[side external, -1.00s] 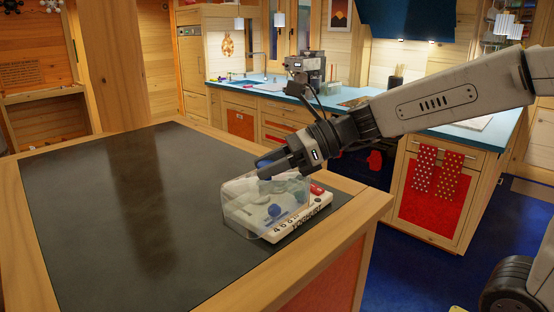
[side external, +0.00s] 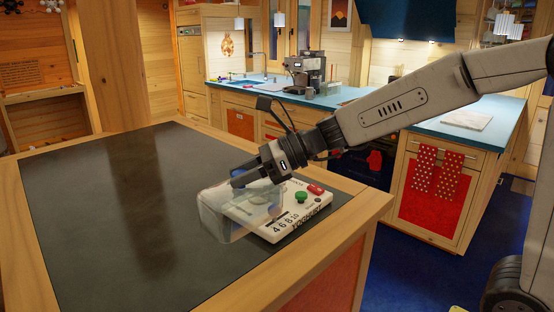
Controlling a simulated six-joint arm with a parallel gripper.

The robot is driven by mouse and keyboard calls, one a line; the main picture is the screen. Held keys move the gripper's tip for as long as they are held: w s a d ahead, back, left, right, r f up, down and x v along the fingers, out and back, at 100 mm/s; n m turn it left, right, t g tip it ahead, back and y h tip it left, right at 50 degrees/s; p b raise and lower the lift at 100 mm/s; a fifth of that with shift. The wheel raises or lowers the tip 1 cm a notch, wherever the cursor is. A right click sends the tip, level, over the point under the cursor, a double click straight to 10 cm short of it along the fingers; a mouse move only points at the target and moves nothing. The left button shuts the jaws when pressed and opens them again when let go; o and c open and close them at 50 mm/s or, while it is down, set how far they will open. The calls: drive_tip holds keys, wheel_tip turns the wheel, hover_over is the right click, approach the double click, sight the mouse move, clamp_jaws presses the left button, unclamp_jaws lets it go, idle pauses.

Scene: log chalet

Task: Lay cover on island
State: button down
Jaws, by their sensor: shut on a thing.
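The clear plastic cover (side external: 222,222) is in my gripper (side external: 246,181), which is shut on its upper part. The cover is tilted, off to the left side of a white device (side external: 318,208), and still overlaps its left part in the picture. The device has a green knob, a red button and printed numbers, and sits near the right corner of the island (side external: 90,220). The island has a dark top with a wooden border. I cannot tell whether the cover's lower edge touches the island top.
The dark top left of the cover is wide and bare. The island's wooden edge (side external: 345,225) runs close to the device on the right. Behind stands a blue-topped counter (side external: 345,95) with a coffee machine (side external: 308,70).

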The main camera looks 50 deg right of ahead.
drive_tip(key=w+a+f, duration=0.1)
drive_tip(key=w+f, duration=0.5)
drive_tip(key=w, duration=0.1)
drive_tip(key=shift+w+a+f, duration=0.2)
drive_tip(key=shift+a+f, duration=0.15)
drive_tip(key=shift+a, duration=0.05)
drive_tip(key=shift+w+f, duration=0.15)
drive_tip(key=shift+f, duration=0.8)
drive_tip(key=shift+w+f, duration=0.1)
drive_tip(key=shift+f, duration=0.8)
drive_tip(key=shift+f, duration=0.15)
drive_tip(key=shift+c, duration=1.4)
unclamp_jaws()
